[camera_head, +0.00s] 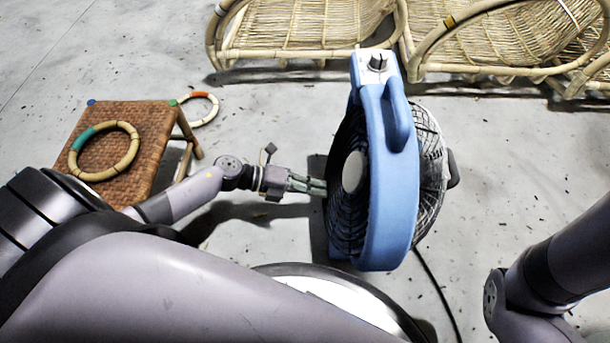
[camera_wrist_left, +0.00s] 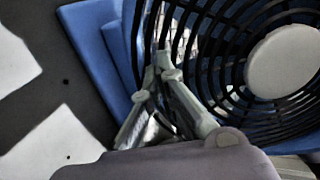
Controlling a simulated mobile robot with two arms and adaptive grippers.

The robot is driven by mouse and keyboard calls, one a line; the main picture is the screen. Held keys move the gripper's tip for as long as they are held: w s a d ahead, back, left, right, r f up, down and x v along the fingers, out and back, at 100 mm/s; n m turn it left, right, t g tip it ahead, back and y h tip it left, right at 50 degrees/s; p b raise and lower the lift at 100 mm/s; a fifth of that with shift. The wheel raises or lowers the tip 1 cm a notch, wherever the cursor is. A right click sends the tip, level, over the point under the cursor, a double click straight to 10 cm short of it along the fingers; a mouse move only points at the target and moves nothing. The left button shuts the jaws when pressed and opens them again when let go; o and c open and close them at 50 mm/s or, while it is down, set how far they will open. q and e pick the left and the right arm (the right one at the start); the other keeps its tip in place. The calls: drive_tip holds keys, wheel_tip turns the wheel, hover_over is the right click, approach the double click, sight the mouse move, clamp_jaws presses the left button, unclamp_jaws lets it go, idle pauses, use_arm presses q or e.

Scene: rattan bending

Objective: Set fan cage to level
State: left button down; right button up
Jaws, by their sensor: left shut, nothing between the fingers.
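The blue fan (camera_head: 398,190) stands on the floor right of centre in the head view. Its black round cage (camera_head: 345,205) with a pale hub faces left, toward my left gripper. My left gripper (camera_head: 318,187) is shut, with its fingertips at the edge of the cage. In the left wrist view, the fingertips (camera_wrist_left: 165,68) lie against or just before the dark cage bars (camera_wrist_left: 215,50), near the blue housing (camera_wrist_left: 92,45); whether they touch is unclear. My right arm shows at the lower right, but its gripper is out of view.
A woven rattan stool (camera_head: 150,140) stands at the left with a ring (camera_head: 104,151) on top. Another ring (camera_head: 199,108) lies behind it. Rattan chairs (camera_head: 300,40) line the back. A dark cable (camera_head: 437,285) runs along the floor from the fan.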

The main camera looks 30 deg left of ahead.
use_arm(q)
drive_tip(key=shift+d, duration=0.1)
drive_tip(key=w+d+f, duration=0.1)
drive_tip(key=d, duration=0.1)
drive_tip(key=w+d+f, duration=0.1)
drive_tip(key=d+f, duration=0.1)
drive_tip(key=shift+w+d+f, duration=0.15)
drive_tip(key=shift+w, duration=0.05)
drive_tip(key=shift+d, duration=0.1)
idle(0.4)
drive_tip(key=v, duration=1.2)
drive_tip(key=shift+a, duration=0.2)
